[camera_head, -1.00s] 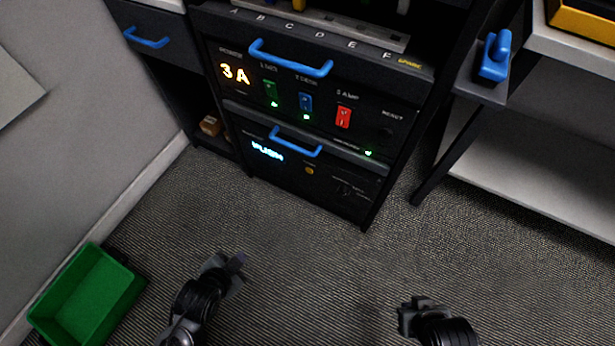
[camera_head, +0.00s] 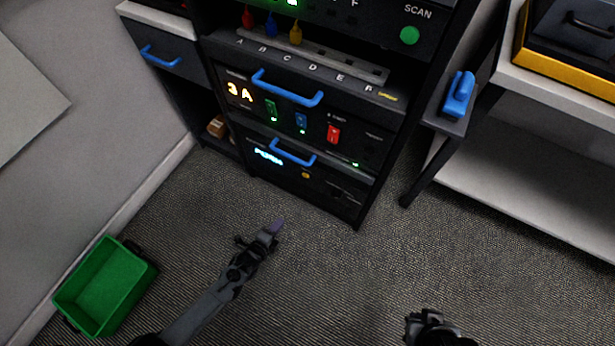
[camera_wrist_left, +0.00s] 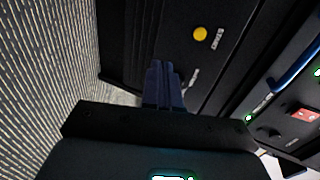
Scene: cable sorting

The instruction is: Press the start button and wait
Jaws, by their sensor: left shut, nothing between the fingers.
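The start button is a small round yellow button (camera_head: 306,175) on the lowest front panel of the dark cabinet. In the left wrist view the yellow button (camera_wrist_left: 200,34) sits beside the word START. My left gripper (camera_head: 276,227) is over the carpet in front of the cabinet, below and left of the button in the head view. Its fingers (camera_wrist_left: 160,72) are together and empty, apart from the button. My right gripper (camera_head: 425,318) is low at the right of the head view, away from the cabinet; its fingers cannot be made out.
Above the button are a blue drawer handle (camera_head: 292,153), a lit display (camera_head: 268,157) and a red switch (camera_head: 333,134). A green SCAN button (camera_head: 409,36) is higher up. A green bin (camera_head: 106,290) stands at the left. Carpet in front is clear.

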